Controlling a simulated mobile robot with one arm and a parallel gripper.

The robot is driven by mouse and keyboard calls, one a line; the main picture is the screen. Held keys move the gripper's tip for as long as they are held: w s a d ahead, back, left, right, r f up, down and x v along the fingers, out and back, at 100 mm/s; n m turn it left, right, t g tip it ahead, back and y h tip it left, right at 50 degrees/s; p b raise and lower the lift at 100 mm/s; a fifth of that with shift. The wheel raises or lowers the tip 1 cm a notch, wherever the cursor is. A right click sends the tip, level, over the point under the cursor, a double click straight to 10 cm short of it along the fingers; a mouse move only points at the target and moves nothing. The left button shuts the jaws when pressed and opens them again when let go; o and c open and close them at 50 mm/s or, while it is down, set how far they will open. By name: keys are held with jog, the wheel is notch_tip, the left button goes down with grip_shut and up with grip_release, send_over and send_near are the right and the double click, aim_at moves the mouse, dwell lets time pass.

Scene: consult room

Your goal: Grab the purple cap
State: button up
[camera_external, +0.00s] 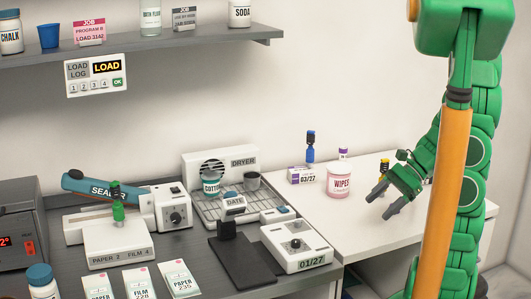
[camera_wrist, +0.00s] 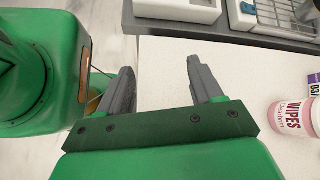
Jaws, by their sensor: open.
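A small purple cap (camera_external: 343,150) tops a white-labelled item behind the pink WIPES jar (camera_external: 338,180) on the white table; the jar hides its lower part. My gripper (camera_external: 384,200) is open, with nothing seen between its fingers, to the right of the jar and apart from it. In the wrist view my gripper (camera_wrist: 160,68) is over bare white tabletop. The WIPES jar (camera_wrist: 292,117) is at the right edge there, and the purple cap cannot be made out.
A blue-topped item (camera_external: 310,148) stands at the 03/27 box (camera_external: 302,175), left of the jar. The grey bench (camera_external: 200,265) with dryer and sealer is at left. The white table's front (camera_external: 375,245) is clear.

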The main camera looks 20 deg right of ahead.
aim_at(404, 213)
jog(key=w+d+f+m+t, duration=0.1)
jog(key=d+m, duration=0.1)
jog(key=d, duration=0.1)
jog(key=w+d+f+m+t, duration=0.1)
jog(key=d+m+t, duration=0.1)
jog(key=w+d+f+m+t, duration=0.1)
jog(key=w+d+m+t, duration=0.1)
jog(key=d, duration=0.1)
jog(key=shift+d+f+m+y, duration=0.1)
jog(key=shift+d+m+y, duration=0.2)
jog(key=shift+d, duration=0.05)
jog(key=d+f+m+t, duration=0.1)
jog(key=d+m, duration=0.1)
jog(key=d, duration=0.1)
jog(key=d+f+m+t+h, duration=0.1)
jog(key=d+f+m+t, duration=0.1)
jog(key=d, duration=0.2)
jog(key=d+f+m+t+h, duration=0.1)
jog(key=d+m, duration=0.2)
jog(key=d, duration=0.1)
jog(key=shift+w+f+t, duration=0.15)
jog(key=shift+w+t, duration=0.2)
jog(key=shift+t, duration=0.05)
jog(key=shift+x, duration=1.3)
jog(key=shift+w+a+h, duration=0.3)
jog(key=shift+w+a, duration=0.7)
jog(key=shift+w, duration=0.25)
jog(key=shift+x, duration=1.05)
jog(key=shift+f, duration=0.1)
jog(key=shift+c, duration=0.2)
